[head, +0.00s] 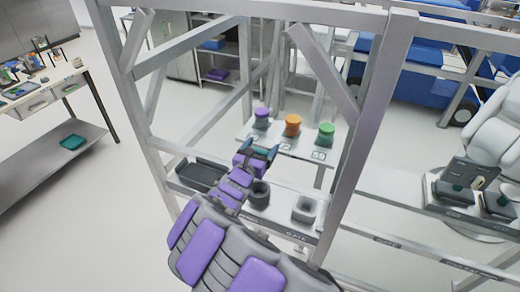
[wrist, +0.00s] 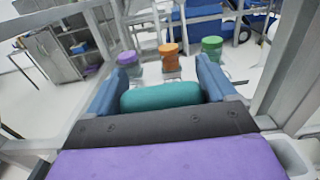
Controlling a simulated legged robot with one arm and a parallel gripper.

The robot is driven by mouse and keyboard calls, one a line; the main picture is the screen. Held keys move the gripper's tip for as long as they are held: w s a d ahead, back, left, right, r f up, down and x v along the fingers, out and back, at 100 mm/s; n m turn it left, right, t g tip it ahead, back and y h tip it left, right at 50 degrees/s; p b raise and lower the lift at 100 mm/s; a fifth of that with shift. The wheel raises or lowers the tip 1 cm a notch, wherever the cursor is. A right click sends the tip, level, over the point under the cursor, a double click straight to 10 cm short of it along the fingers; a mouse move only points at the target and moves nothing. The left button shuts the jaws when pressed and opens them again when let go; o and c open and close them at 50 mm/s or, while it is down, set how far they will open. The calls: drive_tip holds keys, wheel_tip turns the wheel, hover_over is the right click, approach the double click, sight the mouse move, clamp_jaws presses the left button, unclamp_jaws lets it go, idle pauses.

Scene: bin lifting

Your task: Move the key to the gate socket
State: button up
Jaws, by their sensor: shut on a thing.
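My gripper (head: 260,151) reaches forward through the metal frame, above the ledge with the sockets. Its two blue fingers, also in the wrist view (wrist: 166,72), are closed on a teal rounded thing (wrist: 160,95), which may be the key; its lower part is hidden. A dark round socket (head: 258,194) stands on the ledge (head: 282,222) below and close to my gripper. The ledge's front lettering appears to read GATE. The held thing is apart from both sockets.
Purple (head: 261,118), orange (head: 292,125) and green (head: 326,134) cylinders stand on a white shelf behind. A dark tray (head: 200,175) lies left of the sockets. Slanted metal posts (head: 372,115) flank my arm on both sides. A workbench (head: 40,95) stands at the left.

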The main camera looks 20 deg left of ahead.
drive_tip(key=shift+r+p, duration=1.1)
drive_tip(key=shift+r, duration=0.75)
